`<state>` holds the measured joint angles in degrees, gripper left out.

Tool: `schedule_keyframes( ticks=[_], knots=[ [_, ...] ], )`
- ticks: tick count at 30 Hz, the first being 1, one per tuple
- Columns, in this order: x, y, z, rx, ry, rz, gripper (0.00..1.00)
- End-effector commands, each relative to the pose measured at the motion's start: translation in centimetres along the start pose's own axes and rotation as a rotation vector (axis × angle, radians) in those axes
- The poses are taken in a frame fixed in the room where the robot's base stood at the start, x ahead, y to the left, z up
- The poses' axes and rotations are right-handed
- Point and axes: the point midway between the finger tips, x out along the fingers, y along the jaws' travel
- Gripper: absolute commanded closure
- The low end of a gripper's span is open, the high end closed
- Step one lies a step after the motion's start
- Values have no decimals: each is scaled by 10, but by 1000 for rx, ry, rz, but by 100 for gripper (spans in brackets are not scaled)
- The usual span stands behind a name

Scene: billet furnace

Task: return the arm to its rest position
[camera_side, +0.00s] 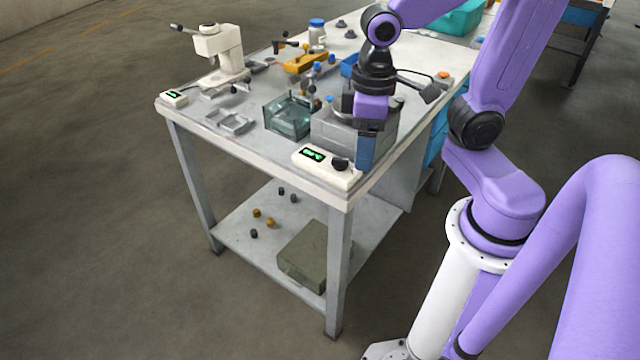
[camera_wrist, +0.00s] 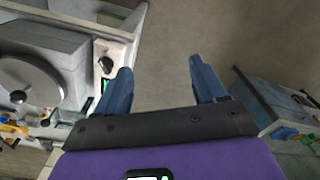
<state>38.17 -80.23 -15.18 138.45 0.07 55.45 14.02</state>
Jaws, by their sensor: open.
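My gripper (camera_side: 366,150) hangs from the purple arm over the near right part of the workbench in the side view, with its blue fingers pointing down. In the wrist view my gripper (camera_wrist: 160,88) has its two blue fingers spread wide apart. Nothing is between them, and bare floor shows beyond. The grey furnace box (camera_side: 338,138) stands on the bench just behind and left of the fingers, partly hidden by them. In the wrist view the furnace (camera_wrist: 62,60) with its round lid is at the left.
A white controller (camera_side: 326,168) with a green display and dark knob sits at the bench's front corner, close to the fingers. A glass tank (camera_side: 287,118), a white press-like stand (camera_side: 220,55) and a yellow tool (camera_side: 305,62) crowd the workbench (camera_side: 262,150). Floor left of it is clear.

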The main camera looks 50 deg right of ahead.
Motion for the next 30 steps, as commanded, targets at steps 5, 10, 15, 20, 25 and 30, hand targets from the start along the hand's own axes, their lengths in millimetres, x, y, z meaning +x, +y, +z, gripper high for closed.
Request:
schedule_keyframes(
  ticks=[5,10,15,20,25,30],
  knots=[
    [5,-19,27,-237,1,-4,30],
    [9,-34,51,-440,4,-8,30],
    [11,-43,67,-569,6,-10,30],
    [12,-46,72,-611,6,-11,30],
    [12,-46,72,-612,6,-11,30],
    [12,-46,72,-610,6,-11,30]
  ],
)
